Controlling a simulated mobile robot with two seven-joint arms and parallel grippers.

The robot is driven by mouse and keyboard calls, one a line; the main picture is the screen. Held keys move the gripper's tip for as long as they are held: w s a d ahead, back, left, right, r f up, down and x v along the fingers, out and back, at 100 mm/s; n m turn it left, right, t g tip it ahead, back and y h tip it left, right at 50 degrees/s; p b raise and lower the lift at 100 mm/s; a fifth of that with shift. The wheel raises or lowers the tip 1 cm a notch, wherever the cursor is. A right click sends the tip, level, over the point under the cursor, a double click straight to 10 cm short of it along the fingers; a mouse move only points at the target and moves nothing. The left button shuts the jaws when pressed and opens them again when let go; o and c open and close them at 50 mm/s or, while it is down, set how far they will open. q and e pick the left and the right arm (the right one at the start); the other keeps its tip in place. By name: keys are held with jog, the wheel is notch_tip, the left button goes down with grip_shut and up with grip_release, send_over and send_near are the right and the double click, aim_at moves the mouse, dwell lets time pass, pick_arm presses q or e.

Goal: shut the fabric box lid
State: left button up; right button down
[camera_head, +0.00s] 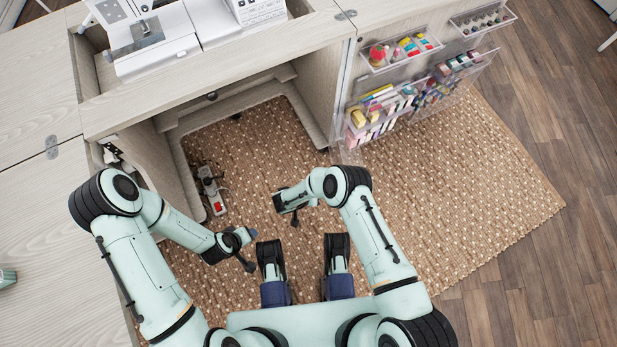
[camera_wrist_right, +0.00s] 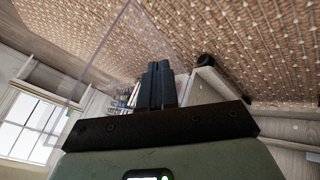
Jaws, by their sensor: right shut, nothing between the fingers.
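I cannot make out a fabric box or its lid in either view. My right gripper (camera_head: 280,204) is over the woven mat in front of the cabinet's knee opening. In the right wrist view its two dark fingers (camera_wrist_right: 157,84) are together with nothing between them. A clear, see-through panel edge (camera_wrist_right: 100,42) shows left of the fingers; I cannot tell what it belongs to. My left gripper (camera_head: 250,236) is low on the left side, over the mat, with nothing visible at it. Its finger gap is too small to judge.
The pale wood sewing cabinet (camera_head: 225,74) carries a white sewing machine (camera_head: 160,45). Clear bins (camera_head: 400,48) with coloured supplies hang on its door at right. A grey and red pedal-like object (camera_head: 213,190) lies on the woven mat (camera_head: 470,190). The mat's right side is clear.

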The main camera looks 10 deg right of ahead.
jog(key=shift+s+d, duration=0.15)
jog(key=shift+d, duration=0.85)
jog(key=shift+s+d, duration=0.15)
jog(key=shift+d, duration=0.8)
jog(key=shift+p, duration=0.3)
